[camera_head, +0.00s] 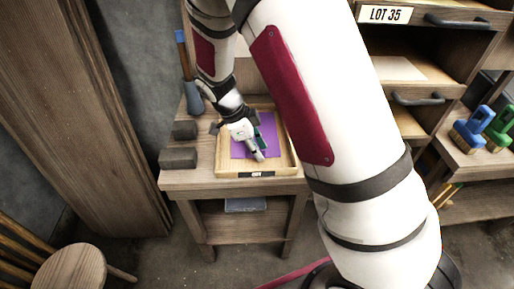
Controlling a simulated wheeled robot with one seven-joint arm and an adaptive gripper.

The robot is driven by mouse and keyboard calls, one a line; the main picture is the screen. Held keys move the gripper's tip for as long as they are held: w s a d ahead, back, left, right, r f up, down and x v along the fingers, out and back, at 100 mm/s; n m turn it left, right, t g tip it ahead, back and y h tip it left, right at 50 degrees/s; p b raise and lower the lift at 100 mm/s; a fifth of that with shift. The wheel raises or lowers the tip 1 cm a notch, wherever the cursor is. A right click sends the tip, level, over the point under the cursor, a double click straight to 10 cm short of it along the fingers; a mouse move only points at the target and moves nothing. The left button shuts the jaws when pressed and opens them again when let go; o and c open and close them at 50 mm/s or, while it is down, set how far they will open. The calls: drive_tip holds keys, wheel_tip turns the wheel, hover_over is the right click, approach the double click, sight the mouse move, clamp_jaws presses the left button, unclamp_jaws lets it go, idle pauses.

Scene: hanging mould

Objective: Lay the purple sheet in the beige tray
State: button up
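The purple sheet (269,128) lies flat inside the beige tray (224,170), as far as this view shows. The tray sits on a small wooden table and has a dark label on its front edge. My gripper (259,156) is over the sheet, its fingers pointing down toward the sheet's front part. Whether the fingers touch or pinch the sheet cannot be told. A small dark green part shows beside the fingers. My gripper and arm hide part of the sheet and of the tray's back.
Two dark blocks (179,158) sit on the table left of the tray. A blue-handled tool (187,75) stands behind them. A shelf unit labelled LOT 35 (385,15) is at the right, with blue and green brushes (470,130). A round stool (70,268) is at the lower left.

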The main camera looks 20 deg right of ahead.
drive_tip(key=v, duration=1.1)
drive_tip(key=s+d+r+n+y, duration=0.2)
drive_tip(key=s+r+n, duration=0.3)
drive_tip(key=s+r, duration=0.3)
drive_tip(key=s+r+n+t+y, duration=0.1)
drive_tip(key=s+r+n+t, duration=0.1)
drive_tip(key=s+n, duration=0.6)
drive_tip(key=s+d+r+n+t+y, duration=0.1)
drive_tip(key=s+r+n, duration=0.3)
drive_tip(key=s+n, duration=0.4)
drive_tip(key=s+t, duration=0.1)
drive_tip(key=s, duration=0.2)
drive_tip(key=shift+s+d+n+p, duration=0.3)
drive_tip(key=shift+s+p, duration=0.1)
wheel_tip(320, 180, up, 7)
drive_tip(key=t+p, duration=0.1)
drive_tip(key=p, duration=0.4)
drive_tip(key=shift+f, duration=0.2)
